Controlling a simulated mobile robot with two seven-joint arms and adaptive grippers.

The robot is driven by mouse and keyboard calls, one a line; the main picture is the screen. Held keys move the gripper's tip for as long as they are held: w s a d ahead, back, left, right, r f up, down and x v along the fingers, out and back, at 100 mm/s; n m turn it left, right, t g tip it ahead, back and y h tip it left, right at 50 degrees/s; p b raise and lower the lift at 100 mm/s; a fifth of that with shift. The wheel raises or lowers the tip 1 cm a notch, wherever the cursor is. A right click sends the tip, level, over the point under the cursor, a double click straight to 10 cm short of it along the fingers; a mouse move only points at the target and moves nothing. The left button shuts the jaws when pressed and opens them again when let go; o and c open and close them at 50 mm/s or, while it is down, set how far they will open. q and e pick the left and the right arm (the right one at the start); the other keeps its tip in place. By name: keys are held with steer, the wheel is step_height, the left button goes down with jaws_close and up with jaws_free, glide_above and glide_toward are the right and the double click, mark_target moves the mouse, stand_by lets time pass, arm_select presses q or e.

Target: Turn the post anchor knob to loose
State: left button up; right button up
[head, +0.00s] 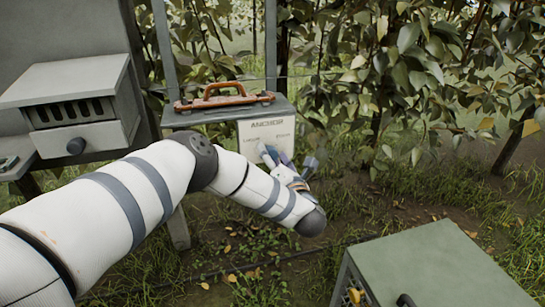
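The post anchor is a pale plate (283,127) lettered ANCHOR on the front of a grey box under a small shelf. The anchor knob does not show; my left gripper and wrist cover the lower part of the plate. My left gripper (285,158) is right in front of the plate's lower edge, its fingers pointing up and away. Whether the fingers touch anything or are closed is too small and covered to tell. My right gripper is out of view.
A rusty orange handle (225,90) lies on the grey shelf (205,117) above the anchor. A grey cabinet with a dark-knobbed drawer (100,135) stands at left. A green-topped box (435,265) is at lower right. Leafy branches (400,60) hang behind; grassy ground lies between.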

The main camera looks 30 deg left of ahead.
arm_select(q)
steer(key=v, duration=1.2)
